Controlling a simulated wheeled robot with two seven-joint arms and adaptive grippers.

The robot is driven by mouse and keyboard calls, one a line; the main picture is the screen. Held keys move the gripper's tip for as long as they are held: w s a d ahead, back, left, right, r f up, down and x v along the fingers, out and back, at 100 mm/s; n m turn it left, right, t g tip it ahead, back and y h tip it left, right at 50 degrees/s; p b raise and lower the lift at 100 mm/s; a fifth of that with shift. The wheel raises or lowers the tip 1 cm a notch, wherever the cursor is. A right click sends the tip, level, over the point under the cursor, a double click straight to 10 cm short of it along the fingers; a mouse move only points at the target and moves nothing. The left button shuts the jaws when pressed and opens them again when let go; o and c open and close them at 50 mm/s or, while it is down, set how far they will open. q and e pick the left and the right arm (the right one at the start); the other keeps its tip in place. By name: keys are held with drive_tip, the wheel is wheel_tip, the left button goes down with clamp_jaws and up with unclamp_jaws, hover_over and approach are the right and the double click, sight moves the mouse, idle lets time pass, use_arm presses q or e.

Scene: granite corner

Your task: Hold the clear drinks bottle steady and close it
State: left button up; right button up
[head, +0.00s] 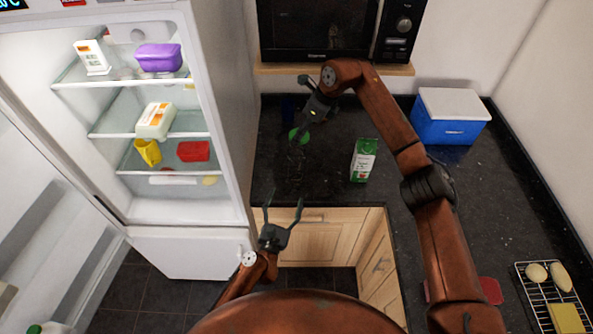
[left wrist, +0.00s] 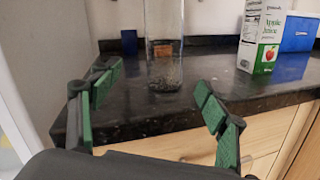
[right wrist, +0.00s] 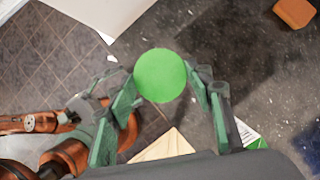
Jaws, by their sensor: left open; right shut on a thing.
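The clear drinks bottle (left wrist: 164,70) stands upright on the dark counter in the left wrist view; its top is cut off there. In the head view it is very faint (head: 295,160). A green round lid (right wrist: 160,75) sits between the fingers of my right gripper (right wrist: 160,88), which is shut on it. In the head view the lid (head: 298,135) is above the bottle; I cannot tell whether they touch. My left gripper (head: 282,206) is open and empty, in front of the counter edge, with its fingers (left wrist: 157,80) facing the bottle from a distance.
An apple juice carton (head: 363,160) stands right of the bottle. A blue cup (left wrist: 129,42) and an orange-brown block (right wrist: 295,12) are behind it. A blue cooler (head: 450,130) is at back right, a wire rack (head: 535,300) at front right. The fridge (head: 170,240) stands open at left.

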sight(295, 178)
drive_tip(key=shift+w+a+r, duration=0.1)
drive_tip(key=shift+w+a, duration=0.05)
drive_tip(key=shift+a, duration=0.1)
use_arm(q)
drive_tip(key=shift+w+d+r+n+g+y, duration=0.2)
drive_tip(key=shift+d+n, duration=0.2)
drive_tip(key=shift+n, duration=0.55)
drive_tip(key=shift+w+d+r+n+g+y, duration=0.1)
drive_tip(key=shift+d+n+y, duration=0.2)
drive_tip(key=shift+n, duration=0.65)
use_arm(e)
drive_tip(key=shift+w+a+r+m, duration=0.1)
drive_tip(key=shift+w+a+m, duration=0.05)
drive_tip(key=shift+m, duration=0.35)
use_arm(q)
drive_tip(key=x, duration=1.2)
drive_tip(key=shift+d+f, duration=0.1)
drive_tip(key=shift+c, duration=0.3)
drive_tip(key=c, duration=1.7)
use_arm(e)
drive_tip(key=shift+f, duration=2.45)
